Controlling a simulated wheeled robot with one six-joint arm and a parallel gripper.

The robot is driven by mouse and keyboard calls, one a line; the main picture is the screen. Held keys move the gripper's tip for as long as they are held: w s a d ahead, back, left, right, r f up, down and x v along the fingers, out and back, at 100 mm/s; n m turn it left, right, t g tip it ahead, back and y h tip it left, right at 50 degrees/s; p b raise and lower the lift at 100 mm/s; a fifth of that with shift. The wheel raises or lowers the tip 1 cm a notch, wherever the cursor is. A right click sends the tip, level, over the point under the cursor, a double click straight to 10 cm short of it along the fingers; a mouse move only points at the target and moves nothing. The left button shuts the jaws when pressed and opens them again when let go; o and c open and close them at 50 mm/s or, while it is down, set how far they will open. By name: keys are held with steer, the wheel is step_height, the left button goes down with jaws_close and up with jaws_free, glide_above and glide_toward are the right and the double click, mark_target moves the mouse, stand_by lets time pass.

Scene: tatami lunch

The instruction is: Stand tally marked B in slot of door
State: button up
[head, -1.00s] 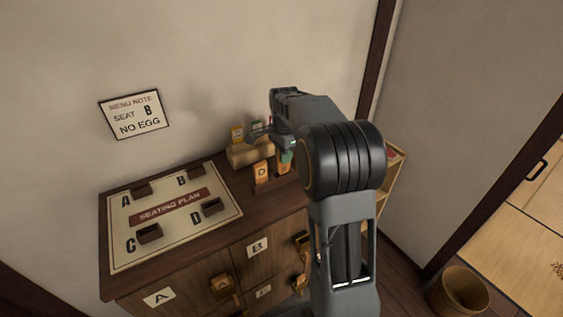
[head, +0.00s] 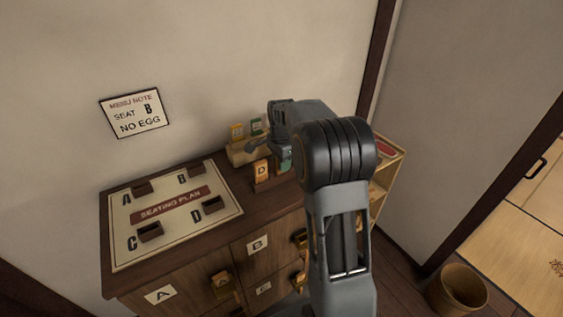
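My gripper (head: 258,147) is over the back right of the dark cabinet top, by the tally stands. It is seen from behind my arm, so its opening and any held thing are unclear. An orange tally marked D (head: 261,170) stands upright in a low wooden stand (head: 272,184). A greenish piece (head: 284,160) shows beside it, partly covered by my gripper. A yellow tally (head: 237,131) and a green tally (head: 257,126) stand in a pale block behind. I cannot make out a tally marked B. The cabinet door labelled B (head: 257,245) has a brass-coloured fitting (head: 300,239) at its right, partly hidden by my arm.
The seating plan (head: 228,209) with dark holders lies on the cabinet's left top. A wall note (head: 135,113) says seat B, no egg. A basket (head: 458,290) stands right.

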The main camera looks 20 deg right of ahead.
steer(key=shift+o, duration=1)
steer(key=r, duration=1.2)
steer(key=shift+w+r+b, duration=0.2)
steer(key=shift+r+b, duration=0.1)
steer(key=s+a+n+t, duration=0.2)
steer(key=s+a+n, duration=0.55)
steer(key=s, duration=0.35)
steer(key=s+a+f+n+t, duration=0.2)
steer(key=s+a+f+n, duration=0.1)
steer(key=s+f+n, duration=0.4)
steer(key=s+n, duration=0.2)
steer(key=s, duration=0.2)
steer(key=shift+s+a+f, duration=0.2)
steer(key=shift+s+f, duration=0.05)
steer(key=shift+f, duration=0.1)
steer(key=shift+o, duration=0.2)
